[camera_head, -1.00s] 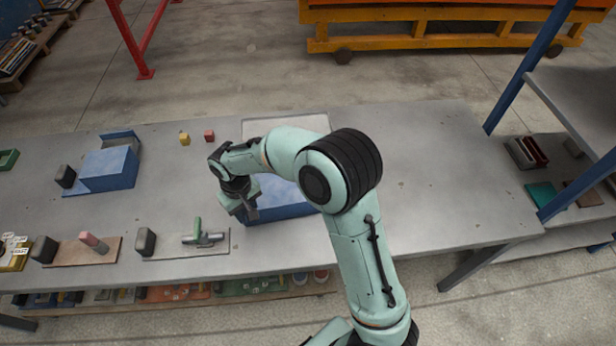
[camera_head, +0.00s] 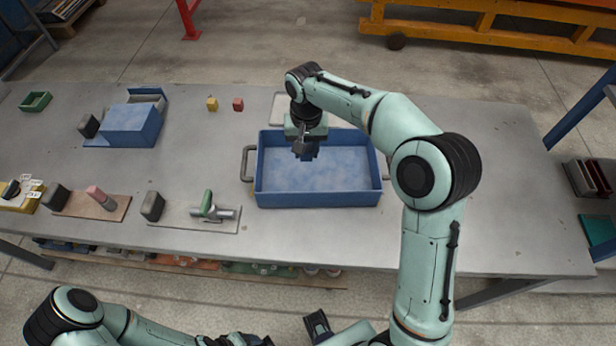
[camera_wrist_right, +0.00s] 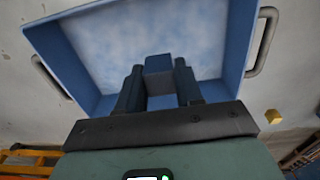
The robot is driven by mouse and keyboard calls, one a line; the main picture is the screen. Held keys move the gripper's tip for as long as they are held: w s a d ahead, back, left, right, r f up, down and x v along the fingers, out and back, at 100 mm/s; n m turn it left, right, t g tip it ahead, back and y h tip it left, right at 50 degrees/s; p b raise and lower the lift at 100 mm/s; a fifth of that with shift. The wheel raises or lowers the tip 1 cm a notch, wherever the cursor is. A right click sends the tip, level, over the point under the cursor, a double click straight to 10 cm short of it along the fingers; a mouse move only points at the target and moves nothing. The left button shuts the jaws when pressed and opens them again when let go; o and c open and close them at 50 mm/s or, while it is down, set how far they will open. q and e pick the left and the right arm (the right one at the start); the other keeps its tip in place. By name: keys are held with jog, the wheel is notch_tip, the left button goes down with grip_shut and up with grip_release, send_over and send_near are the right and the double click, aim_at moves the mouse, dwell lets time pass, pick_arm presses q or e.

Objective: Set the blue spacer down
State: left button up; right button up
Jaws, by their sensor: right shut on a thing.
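My right gripper (camera_head: 304,146) hangs over the blue tray (camera_head: 262,180), near its far wall, fingers pointing down. The right wrist view shows this gripper (camera_wrist_right: 159,85) shut on a blue block, the spacer (camera_wrist_right: 158,64), held between its dark fingers. The spacer is mostly hidden by the gripper in the head view. The tray's blue mottled floor (camera_wrist_right: 120,40) shows behind it; I cannot tell whether the spacer touches that floor. My left arm is low at the picture's bottom left; its gripper end (camera_head: 240,340) is dark and cut by the edge.
The tray has grey handles (camera_head: 247,164) at its sides. A yellow cube (camera_head: 212,104) and a red cube (camera_head: 238,104) lie beyond it to the left. A blue box (camera_head: 130,125) and boards with tools (camera_head: 200,215) stand left. The table is clear on the right.

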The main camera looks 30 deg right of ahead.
aim_at(307, 183)
notch_tip(307, 183, down, 13)
jog(key=shift+r+b, duration=0.15)
jog(key=shift+b, duration=0.3)
jog(key=o, duration=1)
notch_tip(307, 183, up, 12)
jog(key=shift+r+p, duration=0.1)
jog(key=shift+p, duration=0.45)
